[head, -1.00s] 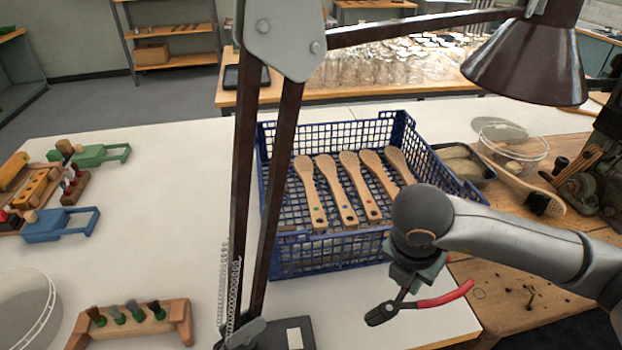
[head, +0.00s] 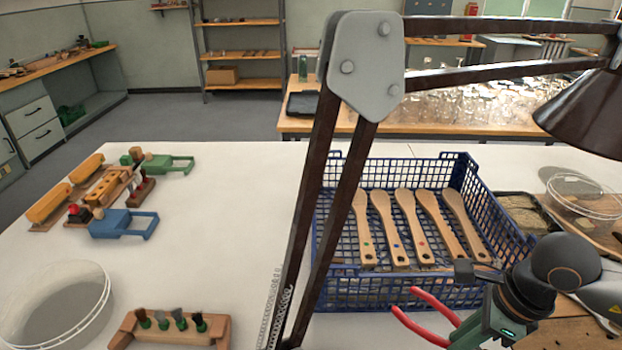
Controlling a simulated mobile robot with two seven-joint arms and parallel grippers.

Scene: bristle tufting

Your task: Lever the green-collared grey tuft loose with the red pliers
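A wooden rack (head: 218,331) at the bottom left holds several upright tufts with green collars, some dark and some greyish. A grey tuft (head: 180,316) stands among them; the shades are hard to tell apart at this size. My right gripper (head: 480,318) is at the lower right, in front of the crate. It appears shut on the red pliers (head: 436,306), whose two red handles stick out to the left, spread apart. The pliers' jaws are hidden or cannot be made out. The pliers are well to the right of the rack, not touching it. My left gripper is out of view.
A dark lamp arm (head: 318,200) rises between the rack and the pliers. A blue crate (head: 480,180) holds several wooden brush handles. A clear round tub (head: 105,290) stands left of the rack. Green and blue wooden fixtures (head: 125,224) lie behind. White tabletop (head: 225,255) is free between.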

